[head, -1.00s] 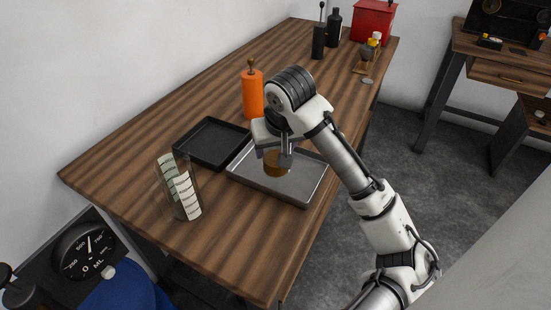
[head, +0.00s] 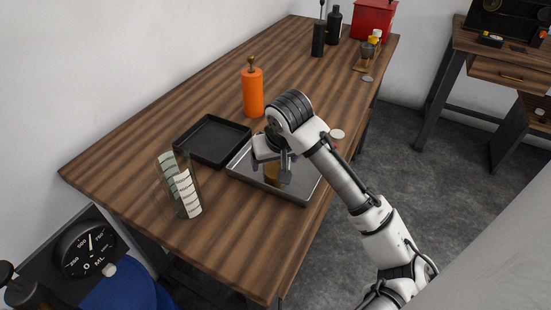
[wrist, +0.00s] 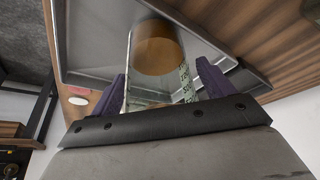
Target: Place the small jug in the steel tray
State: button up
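The small jug (wrist: 157,50) is clear glass with pale printed labels and amber contents. In the head view its amber part (head: 271,173) shows low over the steel tray (head: 306,201). In the wrist view it stands between the two purple fingers of my gripper (wrist: 160,92), which appear shut on its sides. In the head view my gripper (head: 273,168) points down inside the outline of the shiny tray. The jug's base is against or very near the tray floor; I cannot tell whether it touches. My gripper hides part of the jug.
A black tray (head: 239,128) adjoins the steel tray's left side. A taller labelled glass vessel (head: 187,196) stands at front left. An orange cylinder (head: 253,94) stands behind the trays. A white disc (head: 337,134) lies near the right edge. The front tabletop is clear.

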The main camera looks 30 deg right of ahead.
jog(key=shift+r, duration=0.1)
jog(key=b+v, duration=0.1)
jog(key=v, duration=1.1)
dwell(0.4)
